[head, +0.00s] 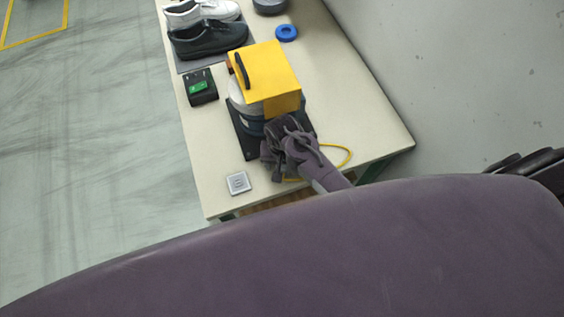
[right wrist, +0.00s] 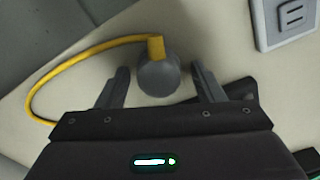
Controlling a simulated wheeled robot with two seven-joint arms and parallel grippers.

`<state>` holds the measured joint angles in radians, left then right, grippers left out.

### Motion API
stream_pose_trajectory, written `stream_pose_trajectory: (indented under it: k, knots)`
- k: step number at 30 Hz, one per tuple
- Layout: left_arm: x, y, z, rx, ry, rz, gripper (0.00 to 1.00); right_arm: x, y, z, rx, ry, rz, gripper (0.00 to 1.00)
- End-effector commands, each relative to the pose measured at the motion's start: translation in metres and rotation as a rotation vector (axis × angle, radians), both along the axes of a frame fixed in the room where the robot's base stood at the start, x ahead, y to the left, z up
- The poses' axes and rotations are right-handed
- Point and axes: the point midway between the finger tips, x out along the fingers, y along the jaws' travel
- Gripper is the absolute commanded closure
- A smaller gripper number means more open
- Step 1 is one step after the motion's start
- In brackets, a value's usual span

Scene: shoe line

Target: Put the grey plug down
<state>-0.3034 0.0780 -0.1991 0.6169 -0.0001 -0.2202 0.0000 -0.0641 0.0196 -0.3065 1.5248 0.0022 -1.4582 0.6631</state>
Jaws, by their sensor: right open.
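The grey plug (right wrist: 160,79) lies on the cream tabletop in the right wrist view, with a yellow cable (right wrist: 85,62) running from it in a curve to the left. My right gripper (right wrist: 160,72) is open, one finger on each side of the plug, with visible gaps between the fingers and the plug. In the head view my right gripper (head: 277,163) is low over the near end of the table, in front of the yellow machine, and hides the plug. The yellow cable (head: 345,155) loops out to its right. My left gripper is not in view.
A pale wall socket plate (head: 238,183) lies on the table left of my right gripper; it also shows in the right wrist view (right wrist: 285,20). The yellow machine (head: 266,70), a black box with a green top (head: 200,87), dark shoe (head: 208,40) and blue ring (head: 286,32) stand farther back.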

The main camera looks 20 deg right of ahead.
Motion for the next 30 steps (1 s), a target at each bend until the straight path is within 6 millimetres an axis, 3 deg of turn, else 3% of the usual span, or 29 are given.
stream_pose_trajectory:
  k: [8,21,30]
  knots:
    - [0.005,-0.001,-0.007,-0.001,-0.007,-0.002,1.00,0.001,0.000,0.023,0.001,-0.004,0.000,0.38]
    - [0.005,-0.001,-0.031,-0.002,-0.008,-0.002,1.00,0.001,0.000,0.109,0.001,-0.004,-0.001,0.38]
    - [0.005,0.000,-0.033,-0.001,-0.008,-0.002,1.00,0.000,0.000,0.124,0.000,0.000,0.000,0.38]
